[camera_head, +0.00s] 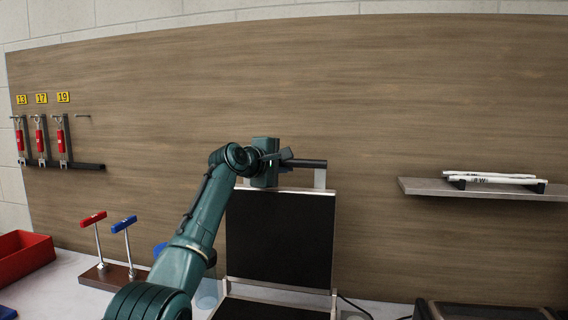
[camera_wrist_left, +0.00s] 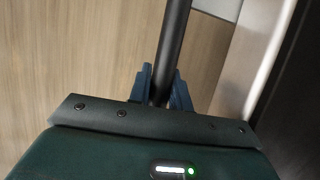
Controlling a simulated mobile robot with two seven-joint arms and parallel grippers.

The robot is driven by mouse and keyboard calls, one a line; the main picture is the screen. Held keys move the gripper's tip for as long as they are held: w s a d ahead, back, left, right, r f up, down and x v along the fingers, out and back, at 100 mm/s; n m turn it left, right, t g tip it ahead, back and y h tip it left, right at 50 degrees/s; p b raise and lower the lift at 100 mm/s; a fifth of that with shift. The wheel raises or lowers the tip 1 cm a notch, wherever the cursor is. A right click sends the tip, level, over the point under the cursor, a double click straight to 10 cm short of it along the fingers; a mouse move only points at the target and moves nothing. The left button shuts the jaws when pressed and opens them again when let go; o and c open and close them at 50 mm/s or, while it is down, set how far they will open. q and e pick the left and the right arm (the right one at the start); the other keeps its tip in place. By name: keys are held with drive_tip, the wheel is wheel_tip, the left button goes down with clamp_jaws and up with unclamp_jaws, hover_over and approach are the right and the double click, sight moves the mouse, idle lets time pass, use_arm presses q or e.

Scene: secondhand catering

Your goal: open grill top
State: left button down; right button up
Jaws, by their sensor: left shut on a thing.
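The grill stands against the wooden back panel with its black top (camera_head: 280,238) raised about upright. Its lower black plate (camera_head: 262,309) shows at the bottom of the head view. The black bar handle (camera_head: 308,163) runs along the top edge of the raised lid on metal brackets. My left gripper (camera_head: 284,158) is at the left part of this handle. In the left wrist view its blue fingers (camera_wrist_left: 160,88) are shut around the dark handle bar (camera_wrist_left: 174,45). My right gripper is not in view.
A stand with a red and a blue T-handled tool (camera_head: 122,275) is left of my arm, beside a red bin (camera_head: 24,256). Tools with red handles (camera_head: 40,140) hang on the panel. A shelf (camera_head: 480,188) with white rods is at right. A cable lies right of the grill.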

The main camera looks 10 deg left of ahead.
use_arm(q)
drive_tip(key=c, duration=1.3)
unclamp_jaws()
drive_tip(key=shift+s+a, duration=0.1)
drive_tip(key=shift+s, duration=0.15)
drive_tip(key=b+v, duration=0.4)
drive_tip(key=v, duration=0.8)
drive_tip(key=shift+s+b, duration=0.25)
drive_tip(key=shift+b, duration=0.15)
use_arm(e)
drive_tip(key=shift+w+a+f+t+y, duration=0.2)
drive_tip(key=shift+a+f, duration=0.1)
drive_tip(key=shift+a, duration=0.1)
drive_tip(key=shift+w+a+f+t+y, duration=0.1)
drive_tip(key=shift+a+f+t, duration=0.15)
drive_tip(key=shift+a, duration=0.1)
use_arm(q)
drive_tip(key=shift+s+a, duration=0.1)
